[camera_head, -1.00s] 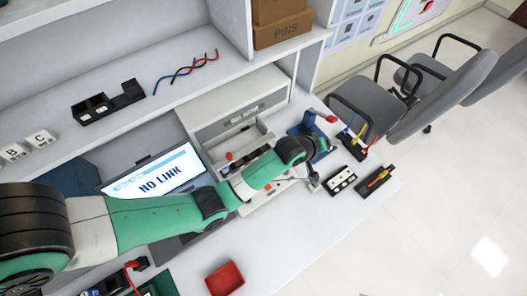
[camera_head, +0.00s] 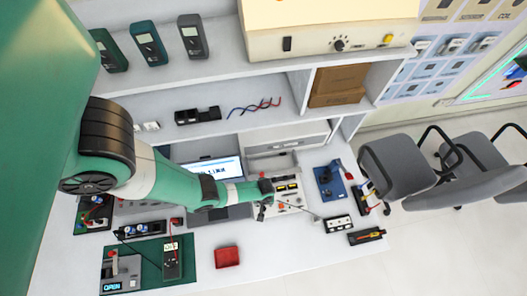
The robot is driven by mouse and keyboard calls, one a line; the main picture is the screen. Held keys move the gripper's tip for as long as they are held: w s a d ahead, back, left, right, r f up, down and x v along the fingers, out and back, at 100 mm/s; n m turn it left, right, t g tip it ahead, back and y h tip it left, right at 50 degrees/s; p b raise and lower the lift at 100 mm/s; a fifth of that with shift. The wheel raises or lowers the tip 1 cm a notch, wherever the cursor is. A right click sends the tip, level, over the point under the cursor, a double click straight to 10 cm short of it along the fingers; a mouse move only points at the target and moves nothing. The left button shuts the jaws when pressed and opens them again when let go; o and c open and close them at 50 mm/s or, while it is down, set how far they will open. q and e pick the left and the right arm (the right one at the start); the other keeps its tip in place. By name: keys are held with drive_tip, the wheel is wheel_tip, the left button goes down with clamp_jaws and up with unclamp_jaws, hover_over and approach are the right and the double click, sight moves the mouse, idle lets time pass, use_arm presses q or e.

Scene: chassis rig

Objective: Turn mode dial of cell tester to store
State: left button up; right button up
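A cream bench unit with a control panel (camera_head: 291,196), which looks like the cell tester, stands at the back middle of the bench. The panel has small dark and red parts. I cannot make out a mode dial or its setting at this size. My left arm comes in from the left, and its gripper (camera_head: 262,211) is at the left front edge of the panel, covering part of it. The fingers are small and dark, and I cannot tell whether they are open or touching anything. My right gripper is not in view.
A laptop (camera_head: 212,167) stands left of the panel, partly behind my arm. A blue fixture (camera_head: 329,183), a white-topped block (camera_head: 338,223) and a black holder (camera_head: 366,236) are at right.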

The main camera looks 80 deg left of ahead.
use_arm(q)
wheel_tip(320, 180, down, 11)
drive_tip(key=b, duration=1)
clamp_jaws()
